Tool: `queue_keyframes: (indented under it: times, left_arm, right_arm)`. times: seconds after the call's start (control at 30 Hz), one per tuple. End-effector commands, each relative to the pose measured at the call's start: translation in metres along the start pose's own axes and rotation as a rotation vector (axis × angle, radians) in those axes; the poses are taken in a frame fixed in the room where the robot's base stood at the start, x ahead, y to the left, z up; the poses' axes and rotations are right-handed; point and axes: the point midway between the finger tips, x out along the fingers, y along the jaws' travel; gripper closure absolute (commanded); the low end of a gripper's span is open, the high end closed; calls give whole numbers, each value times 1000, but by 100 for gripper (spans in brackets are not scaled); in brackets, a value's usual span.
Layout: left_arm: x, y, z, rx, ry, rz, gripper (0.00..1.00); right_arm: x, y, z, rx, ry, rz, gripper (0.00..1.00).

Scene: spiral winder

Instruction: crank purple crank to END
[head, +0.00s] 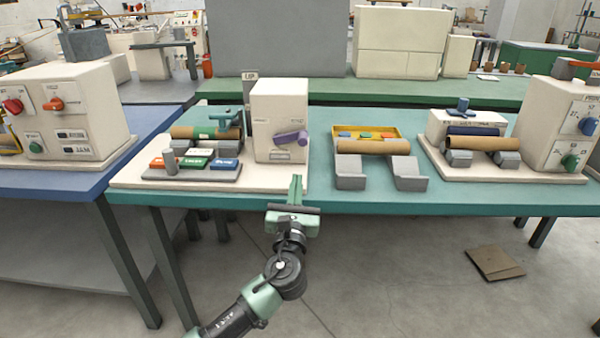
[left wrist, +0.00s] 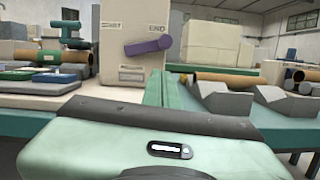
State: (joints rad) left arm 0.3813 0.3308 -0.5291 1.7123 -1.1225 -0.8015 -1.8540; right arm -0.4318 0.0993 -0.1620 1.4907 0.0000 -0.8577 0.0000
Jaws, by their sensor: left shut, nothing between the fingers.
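The purple crank (head: 290,138) is on the front of a cream box (head: 279,100) at the right end of the cream base. It lies nearly level, with its right end slightly higher. In the left wrist view the crank (left wrist: 148,46) sits below two labels, one at the left ending in "RT" (left wrist: 112,25) and "END" (left wrist: 158,28) at the right. My left gripper (head: 295,186) is shut and empty, in front of and below the crank, apart from it. Its closed fingers (left wrist: 157,88) show in the left wrist view, below and right of the crank. My right gripper is not in view.
Left of the box are a brown tube (head: 205,132) and coloured blocks labelled on a grey plate (head: 190,172). Right of it, grey supports (head: 350,172) hold another tube, with a yellow tray (head: 367,128) behind. The teal table edge (head: 420,203) lies close to my left gripper.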

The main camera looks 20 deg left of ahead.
Motion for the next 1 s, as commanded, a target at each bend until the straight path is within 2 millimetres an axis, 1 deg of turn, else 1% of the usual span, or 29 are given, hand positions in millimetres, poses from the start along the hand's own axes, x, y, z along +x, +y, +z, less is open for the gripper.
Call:
queue_keyframes:
  times: [0.03,0.17,0.23,0.4,0.6,0.77,1.0]
  left_arm:
    - [6,-1,5,30,-13,-3,100]
    - [21,-2,6,46,-18,-6,100]
    - [33,-2,6,44,-17,-5,100]
    - [65,-2,5,43,-16,-5,100]
    - [93,-2,4,41,-13,-6,100]
    - [102,-2,4,40,-12,-7,100]
    - [103,-2,5,39,-12,-8,100]
  right_arm:
    - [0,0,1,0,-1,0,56]
    - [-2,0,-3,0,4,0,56]
    - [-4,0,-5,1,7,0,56]
    - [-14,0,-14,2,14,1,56]
    - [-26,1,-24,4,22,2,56]
    - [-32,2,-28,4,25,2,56]
    - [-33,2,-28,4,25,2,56]
